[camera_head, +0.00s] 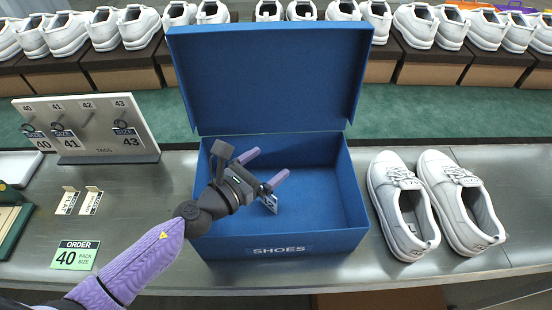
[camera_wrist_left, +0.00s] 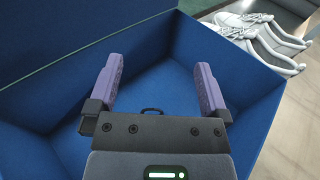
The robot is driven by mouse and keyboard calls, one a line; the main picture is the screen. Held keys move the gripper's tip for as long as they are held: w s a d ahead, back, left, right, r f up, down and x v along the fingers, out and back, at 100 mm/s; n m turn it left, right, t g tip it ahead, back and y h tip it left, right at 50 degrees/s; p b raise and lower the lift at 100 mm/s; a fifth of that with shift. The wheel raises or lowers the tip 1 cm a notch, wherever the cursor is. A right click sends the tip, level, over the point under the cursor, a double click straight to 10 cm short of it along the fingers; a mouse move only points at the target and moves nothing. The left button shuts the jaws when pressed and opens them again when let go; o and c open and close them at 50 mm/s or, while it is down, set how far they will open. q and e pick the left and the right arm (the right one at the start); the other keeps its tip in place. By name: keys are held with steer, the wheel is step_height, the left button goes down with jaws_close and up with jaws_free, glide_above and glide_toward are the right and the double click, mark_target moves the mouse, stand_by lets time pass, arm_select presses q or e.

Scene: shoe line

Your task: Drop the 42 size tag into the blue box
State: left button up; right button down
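The blue box (camera_head: 306,246) stands on the bench with its lid raised. My left gripper (camera_head: 264,164) is over the box opening, with its two purple fingers spread apart. It also shows open in the left wrist view (camera_wrist_left: 159,85). A small white tag (camera_head: 270,203) shows just below the gripper, inside the outline of the box; its number is not readable. A dark loop (camera_wrist_left: 152,111) shows by the gripper body in the left wrist view, and the rest of the tag is hidden there. I cannot tell whether the tag touches the gripper. My right gripper is not in view.
A tag board (camera_head: 95,125) at left holds tags 40, 41 and 43; its 42 hook is empty. White shoes (camera_head: 404,212) stand right of the box. Two small cards (camera_head: 67,201) lie at left. Shoes line the back shelf.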

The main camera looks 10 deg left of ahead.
arm_select(q)
steer(key=b+v, duration=0.2)
steer(key=v, duration=0.8)
steer(key=shift+b, duration=0.4)
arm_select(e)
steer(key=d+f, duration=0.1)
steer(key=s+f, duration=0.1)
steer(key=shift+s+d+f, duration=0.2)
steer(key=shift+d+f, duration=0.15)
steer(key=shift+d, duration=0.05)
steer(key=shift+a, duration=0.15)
